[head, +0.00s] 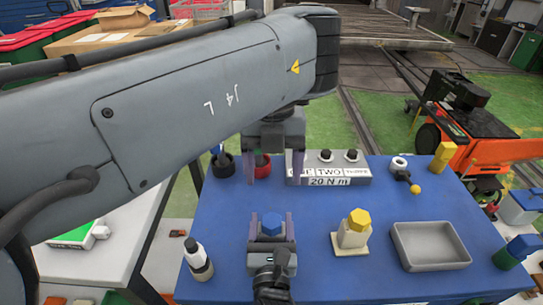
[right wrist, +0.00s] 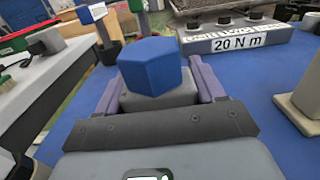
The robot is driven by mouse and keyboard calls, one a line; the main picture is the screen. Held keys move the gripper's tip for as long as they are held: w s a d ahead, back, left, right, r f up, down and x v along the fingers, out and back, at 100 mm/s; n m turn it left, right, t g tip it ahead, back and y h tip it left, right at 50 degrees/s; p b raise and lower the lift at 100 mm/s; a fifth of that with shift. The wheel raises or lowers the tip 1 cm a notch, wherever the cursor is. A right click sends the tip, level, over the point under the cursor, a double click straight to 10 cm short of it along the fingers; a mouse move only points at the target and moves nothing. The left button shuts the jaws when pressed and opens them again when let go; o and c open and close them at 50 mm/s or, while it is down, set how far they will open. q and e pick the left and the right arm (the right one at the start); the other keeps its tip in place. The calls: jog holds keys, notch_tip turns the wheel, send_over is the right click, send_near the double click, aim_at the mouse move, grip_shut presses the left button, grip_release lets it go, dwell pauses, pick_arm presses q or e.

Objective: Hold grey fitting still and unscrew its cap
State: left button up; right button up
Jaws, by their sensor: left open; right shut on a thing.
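The grey fitting (right wrist: 158,102) stands upright with a blue hexagonal cap (right wrist: 152,72) on top. In the head view the blue cap (head: 271,222) shows near the front middle of the blue table. My right gripper (head: 271,230) is shut on the grey fitting, one purple finger on each side of it below the cap. My left gripper (head: 272,172) is open and empty, pointing down beyond the fitting and above it, apart from the cap. The fitting's lower part is hidden by my right gripper in the right wrist view.
A grey block marked 20 N m (head: 340,178) stands behind. A beige fitting with a yellow cap (head: 352,232) and an empty grey tray (head: 430,245) are to the right. A white bottle (head: 198,257) stands left. Red (head: 263,168) and black (head: 222,166) holders stand at back left.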

aim_at(271, 220)
pick_arm(q)
jog(key=f, duration=0.3)
jog(key=s+f, duration=0.1)
jog(key=f, duration=0.7)
jog(key=shift+s+a+f, duration=0.15)
jog(key=shift+s+f, duration=0.05)
jog(key=shift+f, duration=0.05)
jog(key=c, duration=1.2)
jog(key=n, duration=0.6)
jog(key=shift+h, duration=0.3)
jog(key=n, duration=0.6)
jog(key=shift+a+t, duration=0.1)
jog(key=shift+t, duration=0.3)
